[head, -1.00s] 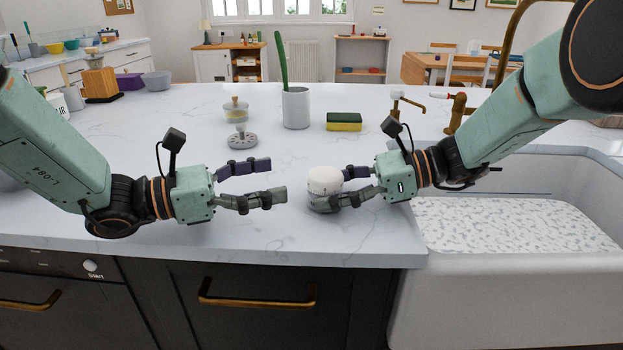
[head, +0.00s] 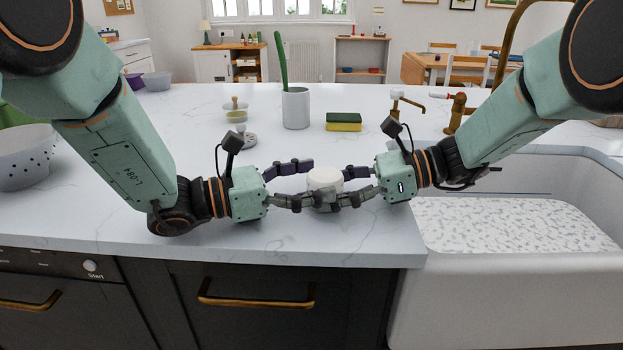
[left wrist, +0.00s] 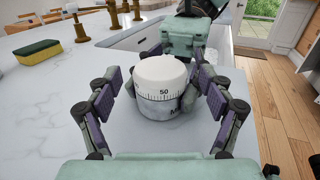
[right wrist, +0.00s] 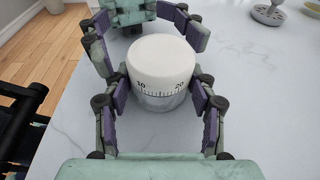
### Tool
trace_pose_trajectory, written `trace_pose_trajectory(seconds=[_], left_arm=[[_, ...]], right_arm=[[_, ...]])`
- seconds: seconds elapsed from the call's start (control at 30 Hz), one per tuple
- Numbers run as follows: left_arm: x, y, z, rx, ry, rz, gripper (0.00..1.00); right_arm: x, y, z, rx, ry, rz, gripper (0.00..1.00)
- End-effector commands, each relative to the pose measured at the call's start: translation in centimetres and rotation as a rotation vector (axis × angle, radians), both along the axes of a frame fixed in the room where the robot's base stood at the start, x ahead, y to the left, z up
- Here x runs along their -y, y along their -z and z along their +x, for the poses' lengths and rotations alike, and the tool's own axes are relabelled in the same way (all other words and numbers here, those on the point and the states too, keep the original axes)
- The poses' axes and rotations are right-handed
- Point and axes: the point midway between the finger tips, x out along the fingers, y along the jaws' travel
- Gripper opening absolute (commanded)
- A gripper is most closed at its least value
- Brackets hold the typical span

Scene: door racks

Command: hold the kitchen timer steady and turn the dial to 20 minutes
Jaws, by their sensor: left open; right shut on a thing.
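The kitchen timer (head: 324,179) stands upright on the counter, with a white dial on top and a grey marbled base. My right gripper (head: 345,187) is shut on the timer from the right, its fingers low around the base. My left gripper (head: 311,183) is open, with its fingers reaching to either side of the timer from the left. In the left wrist view, the timer (left wrist: 161,85) sits between the open fingers and shows 50 on its scale. In the right wrist view, the timer's dial (right wrist: 160,62) shows 10 and 20. The base is partly hidden by fingers.
A sink (head: 520,290) lies to the right of the counter. Behind the timer stand a white cup (head: 296,108) with a green utensil and a yellow-green sponge (head: 343,122). A colander (head: 22,160) is at the far left. The counter's front edge is close to the grippers.

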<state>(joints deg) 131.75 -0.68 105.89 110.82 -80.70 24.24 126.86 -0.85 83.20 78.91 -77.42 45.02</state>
Motion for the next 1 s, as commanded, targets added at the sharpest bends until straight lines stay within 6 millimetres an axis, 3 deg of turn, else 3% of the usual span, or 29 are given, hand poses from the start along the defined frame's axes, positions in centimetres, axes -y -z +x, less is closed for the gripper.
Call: trace_pose_trajectory(seconds=[0.07, 0.7, 1.0], left_arm=[[-0.02, 0.0, 0.0, 0.0, 0.0, 0.0, 0.81], [-0.05, 0.02, 0.01, 0.001, -0.001, 0.001, 0.27], [-0.02, -0.01, 0.18, 0.002, 0.043, -0.002, 0.26]], right_arm=[[0.0, -0.06, 0.02, 0.001, 0.0, 0.001, 0.4], [-0.01, -0.07, -0.01, 0.0, -0.001, 0.001, 0.4], [-0.04, -0.08, -0.03, -0.001, -0.002, 0.002, 0.4]])
